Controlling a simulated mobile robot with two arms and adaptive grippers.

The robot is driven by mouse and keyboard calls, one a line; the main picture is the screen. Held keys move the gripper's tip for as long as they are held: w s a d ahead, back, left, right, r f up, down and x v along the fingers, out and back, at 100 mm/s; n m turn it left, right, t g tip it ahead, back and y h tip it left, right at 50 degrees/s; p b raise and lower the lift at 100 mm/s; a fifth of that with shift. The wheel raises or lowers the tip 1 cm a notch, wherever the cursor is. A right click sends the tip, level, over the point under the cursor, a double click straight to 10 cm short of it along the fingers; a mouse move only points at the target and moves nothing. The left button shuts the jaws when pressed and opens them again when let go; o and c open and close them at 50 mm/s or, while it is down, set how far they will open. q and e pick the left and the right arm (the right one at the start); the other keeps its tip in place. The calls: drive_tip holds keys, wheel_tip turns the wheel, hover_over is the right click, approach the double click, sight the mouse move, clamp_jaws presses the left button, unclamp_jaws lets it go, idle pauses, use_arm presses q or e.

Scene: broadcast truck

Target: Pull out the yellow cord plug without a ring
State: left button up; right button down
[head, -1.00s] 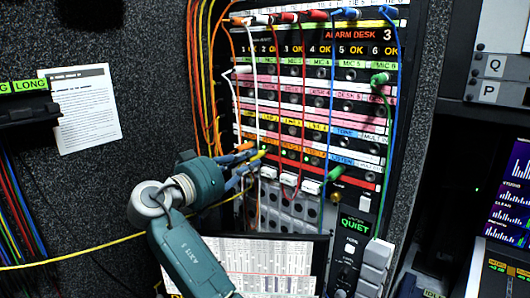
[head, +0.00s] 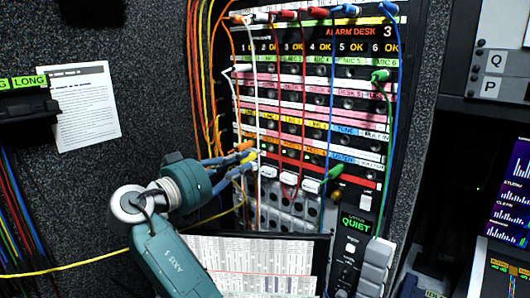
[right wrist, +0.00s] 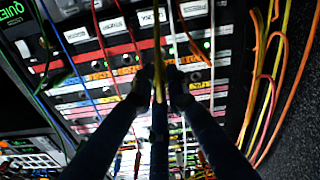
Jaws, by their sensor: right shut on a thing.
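The yellow plug (head: 248,156) is at the lower left of the jack panel (head: 300,212), just below an orange plug (head: 243,146). My right gripper (head: 240,163) is shut on the yellow plug. In the right wrist view the plug (right wrist: 158,82) shows as a yellow strip between the two dark fingertips (right wrist: 159,76). I cannot tell whether its tip is clear of the jack, nor see a ring on it. The yellow cord (head: 70,260) runs from the left edge, passes behind my arm and shows again below the fingers. My left gripper is not in view.
White, red, blue and green cords hang across the panel, with a white cord (head: 257,110) close to my fingers. Orange cords (head: 205,80) run down its left side. A printed sheet (head: 255,258) stands below. A notice (head: 83,105) is on the left wall.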

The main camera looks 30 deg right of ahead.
drive_tip(key=shift+s+a, duration=0.1)
idle(0.3)
drive_tip(key=shift+b+v, duration=0.6)
drive_tip(key=shift+v, duration=0.75)
drive_tip(key=shift+a, duration=0.1)
